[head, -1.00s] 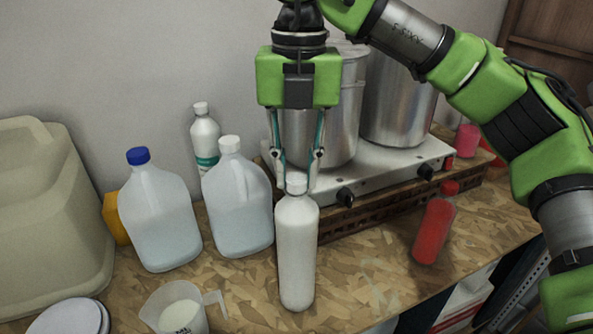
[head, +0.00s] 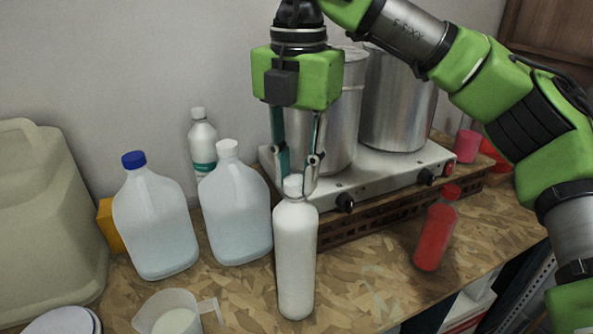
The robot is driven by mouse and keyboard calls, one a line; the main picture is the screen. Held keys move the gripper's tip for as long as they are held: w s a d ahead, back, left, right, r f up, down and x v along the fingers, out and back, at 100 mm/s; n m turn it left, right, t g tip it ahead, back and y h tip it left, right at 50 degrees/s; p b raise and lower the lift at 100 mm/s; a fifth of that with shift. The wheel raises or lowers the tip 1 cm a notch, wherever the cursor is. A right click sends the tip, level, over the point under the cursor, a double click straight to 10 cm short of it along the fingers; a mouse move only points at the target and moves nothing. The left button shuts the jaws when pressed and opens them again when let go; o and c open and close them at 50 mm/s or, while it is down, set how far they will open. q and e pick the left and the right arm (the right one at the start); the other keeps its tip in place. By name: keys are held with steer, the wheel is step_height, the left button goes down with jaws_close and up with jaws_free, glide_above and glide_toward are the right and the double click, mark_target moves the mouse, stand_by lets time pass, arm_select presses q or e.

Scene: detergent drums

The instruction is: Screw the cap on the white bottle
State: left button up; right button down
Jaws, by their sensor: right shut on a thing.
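The white bottle (head: 295,262) stands upright on the wooden worktop in the middle of the head view. Its white cap (head: 293,186) sits at the top of the neck. My right gripper (head: 296,190) points straight down from above, its two fingers on either side of the cap and shut on it. Whether the cap's thread is engaged cannot be seen. My left gripper is not in view.
Two jugs, one with a blue cap (head: 155,225) and one with a white cap (head: 236,220), stand left of the bottle. A measuring cup (head: 170,310) is at front left. A hot plate (head: 385,180) with large metal pots stands behind. A red bottle (head: 436,232) is at right.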

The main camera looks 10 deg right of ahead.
steer(key=c, duration=2)
jaws_free()
steer(key=shift+f, duration=0.1)
steer(key=shift+o, duration=0.2)
steer(key=shift+w, duration=0.1)
steer(key=shift+r, duration=0.2)
steer(key=shift+r+n+p, duration=0.1)
steer(key=shift+n+p, duration=0.55)
steer(key=shift+n, duration=0.45)
steer(key=shift+n+p, duration=0.35)
steer(key=shift+n, duration=0.75)
steer(key=shift+a+n, duration=0.1)
steer(key=shift+n, duration=0.6)
